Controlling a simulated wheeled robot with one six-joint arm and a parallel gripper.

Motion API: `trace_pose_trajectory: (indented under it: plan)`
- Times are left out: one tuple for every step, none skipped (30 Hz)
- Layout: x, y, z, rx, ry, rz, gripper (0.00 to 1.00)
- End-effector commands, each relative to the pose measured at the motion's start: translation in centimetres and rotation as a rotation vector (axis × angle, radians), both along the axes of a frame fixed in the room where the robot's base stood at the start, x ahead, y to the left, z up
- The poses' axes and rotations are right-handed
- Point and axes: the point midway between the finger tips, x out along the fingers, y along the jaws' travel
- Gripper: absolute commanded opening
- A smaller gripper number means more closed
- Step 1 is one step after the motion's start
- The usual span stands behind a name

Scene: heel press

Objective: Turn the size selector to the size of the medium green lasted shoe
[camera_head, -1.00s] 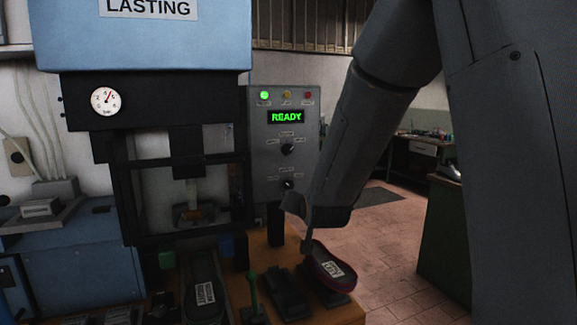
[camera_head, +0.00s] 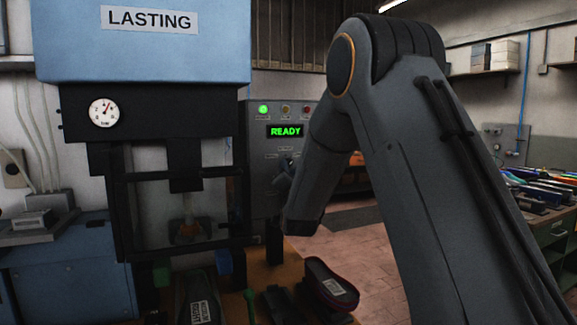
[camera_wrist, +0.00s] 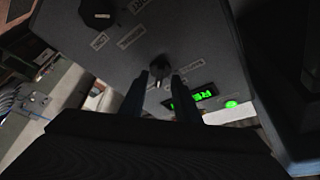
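The grey control panel (camera_head: 259,170) has a lit READY display (camera_head: 285,131). In the wrist view, one dark selector knob (camera_wrist: 159,67) lies just ahead of the fingertips, close to the display. In the head view my gripper (camera_head: 284,178) is at the panel and covers the knobs. A dark lasted shoe (camera_head: 191,283) with a white label stands low in view; its green is not clear.
A second shoe (camera_head: 325,276) with a purplish sole and white label stands right of dark pedals (camera_head: 280,302) on the wooden bench. The blue lasting press (camera_head: 145,55) stands left of the panel. Open tiled floor (camera_head: 365,265) lies to the right.

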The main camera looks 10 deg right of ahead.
Motion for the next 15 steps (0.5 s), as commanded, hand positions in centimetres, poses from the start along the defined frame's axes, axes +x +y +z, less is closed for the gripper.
trace_pose_trajectory:
  plan:
    - [0.5, -0.1, 0.3, 0.000, 0.000, 0.000, 0.29]
    - [0.8, -0.1, 0.3, 0.000, 0.001, 0.001, 0.29]
    - [1.1, -0.1, 0.3, -0.001, 0.002, 0.000, 0.29]
    - [1.3, -0.1, 0.4, -0.001, 0.001, 0.000, 0.29]
    - [1.4, -0.1, 0.4, -0.001, 0.001, 0.000, 0.29]
    - [1.5, -0.2, 0.5, -0.001, 0.001, 0.000, 0.29]
    - [1.6, -0.2, 0.5, -0.001, 0.001, 0.000, 0.29]
    - [1.6, -0.2, 0.5, -0.001, 0.001, 0.000, 0.29]
    - [1.7, -0.2, 0.5, -0.001, 0.001, 0.000, 0.29]
    - [1.7, -0.2, 0.4, -0.001, 0.001, 0.000, 0.29]
    - [1.7, -0.2, 0.4, -0.001, 0.001, 0.000, 0.29]
    - [1.7, -0.2, 0.4, -0.001, 0.001, 0.000, 0.29]
    - [1.7, -0.2, 0.4, -0.001, 0.001, 0.000, 0.29]
    - [1.7, -0.2, 0.4, -0.001, 0.001, 0.000, 0.29]
    - [1.7, -0.2, 0.4, -0.001, 0.001, 0.000, 0.24]
